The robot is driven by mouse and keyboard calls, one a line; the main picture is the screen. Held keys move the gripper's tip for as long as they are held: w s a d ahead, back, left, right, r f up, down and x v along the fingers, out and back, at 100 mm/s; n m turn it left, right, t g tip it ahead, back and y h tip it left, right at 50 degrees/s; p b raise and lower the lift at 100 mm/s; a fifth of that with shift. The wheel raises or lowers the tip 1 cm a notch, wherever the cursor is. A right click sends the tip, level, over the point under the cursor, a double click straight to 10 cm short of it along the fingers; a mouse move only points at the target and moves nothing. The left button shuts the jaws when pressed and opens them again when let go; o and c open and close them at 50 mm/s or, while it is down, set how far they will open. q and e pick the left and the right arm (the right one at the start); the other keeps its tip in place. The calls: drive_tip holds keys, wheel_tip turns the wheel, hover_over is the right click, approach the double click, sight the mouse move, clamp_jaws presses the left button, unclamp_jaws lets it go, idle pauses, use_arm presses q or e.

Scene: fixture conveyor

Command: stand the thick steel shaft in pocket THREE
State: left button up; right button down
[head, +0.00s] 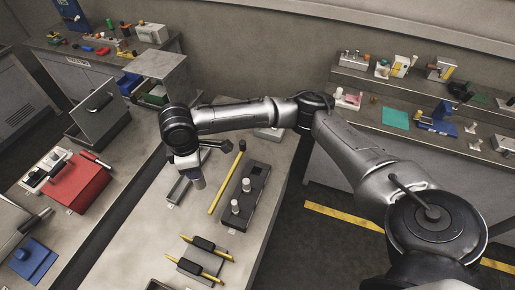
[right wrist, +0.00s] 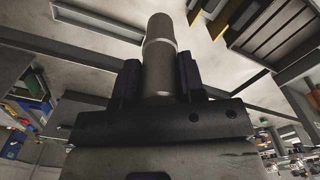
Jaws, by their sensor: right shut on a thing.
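A grey steel shaft (right wrist: 159,62) stands out between the two dark fingers of my right gripper (right wrist: 160,78) in the right wrist view. In the head view my right gripper (head: 189,163) is over the middle table, with the shaft (head: 198,182) hanging below it. The gripper is shut on the shaft. The dark fixture block (head: 239,219) lies to the right of the held shaft, apart from it. Two light pegs stand in the block, at its middle and nearer part. A pocket at its far end looks empty. Pocket numbers are not readable. My left gripper is not in view.
A yellow rod with a black end (head: 223,186) lies between the held shaft and the block. Two yellow-and-black tools (head: 203,244) lie at the table's near part. A red box (head: 75,186) is on the left bench. A shelved bench (head: 400,120) stands at right.

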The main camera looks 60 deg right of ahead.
drive_tip(key=s+d+f+n, duration=0.2)
drive_tip(key=d+f+n, duration=0.3)
drive_tip(key=d, duration=0.3)
drive_tip(key=s+d+f+n, duration=0.1)
drive_tip(key=d+f+n, duration=0.4)
drive_tip(key=d+n, duration=0.3)
drive_tip(key=s+d+f+n+b, duration=0.1)
drive_tip(key=s+d+f+n, duration=0.1)
drive_tip(key=d+f+n, duration=0.3)
drive_tip(key=shift+s+d+f+n, duration=0.35)
drive_tip(key=shift+d+n, duration=0.75)
drive_tip(key=shift+d, duration=0.65)
drive_tip(key=shift+w+r, duration=0.1)
wheel_tip(320, 180, down, 6)
drive_tip(key=shift+r+b, duration=0.15)
drive_tip(key=shift+b, duration=0.4)
